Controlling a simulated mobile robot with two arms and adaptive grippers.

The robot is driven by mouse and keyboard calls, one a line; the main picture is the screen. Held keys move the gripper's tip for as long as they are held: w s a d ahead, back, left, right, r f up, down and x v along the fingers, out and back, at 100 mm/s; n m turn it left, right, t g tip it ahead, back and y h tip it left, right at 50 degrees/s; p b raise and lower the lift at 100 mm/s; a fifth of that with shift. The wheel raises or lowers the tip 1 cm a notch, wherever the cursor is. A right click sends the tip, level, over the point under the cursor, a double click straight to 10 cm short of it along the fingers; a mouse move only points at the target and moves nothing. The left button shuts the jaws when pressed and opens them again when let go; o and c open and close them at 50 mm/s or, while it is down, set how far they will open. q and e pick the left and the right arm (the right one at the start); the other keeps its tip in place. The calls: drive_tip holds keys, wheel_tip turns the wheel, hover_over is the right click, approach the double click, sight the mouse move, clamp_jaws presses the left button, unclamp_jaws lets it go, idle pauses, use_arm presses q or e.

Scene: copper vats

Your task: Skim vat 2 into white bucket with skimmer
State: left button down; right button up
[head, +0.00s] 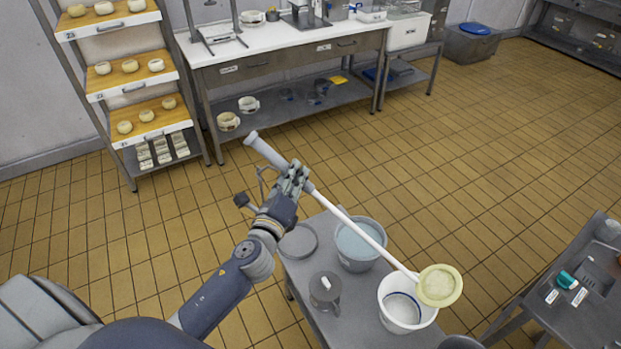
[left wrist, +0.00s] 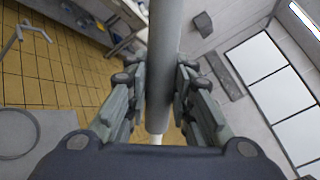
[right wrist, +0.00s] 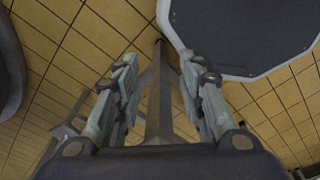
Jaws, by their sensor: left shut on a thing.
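The skimmer has a long pale handle with a grey grip and a round yellowish head (head: 440,286). My left gripper (head: 292,180) is shut on its grip, which also shows in the left wrist view (left wrist: 163,60). The handle slopes down to the right, and the head is above the right part of the white bucket (head: 386,302). I cannot tell whether they touch. The bucket stands on a small grey table (head: 350,315); the head hides part of its rim. My right gripper (right wrist: 160,65) is open in the right wrist view. No vat can be made out.
A grey bucket of bluish liquid (head: 360,245), a round lid (head: 298,241) and a grey lidded pot (head: 325,292) share the small table. A grey cart (head: 560,310) stands at the right. A cheese rack (head: 125,68) and workbench (head: 285,48) stand behind. Tiled floor between is clear.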

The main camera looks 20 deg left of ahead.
use_arm(q)
drive_tip(key=s+a+f+n+b, duration=0.1)
drive_tip(key=a+f+n+b, duration=0.2)
drive_tip(key=f+b, duration=0.8)
drive_tip(key=a+f+n+b, duration=0.4)
drive_tip(key=a+f+b, duration=0.4)
drive_tip(key=f+b, duration=0.3)
drive_tip(key=shift+s+a+f, duration=0.3)
drive_tip(key=shift+s+f, duration=0.1)
drive_tip(key=shift+f, duration=1.1)
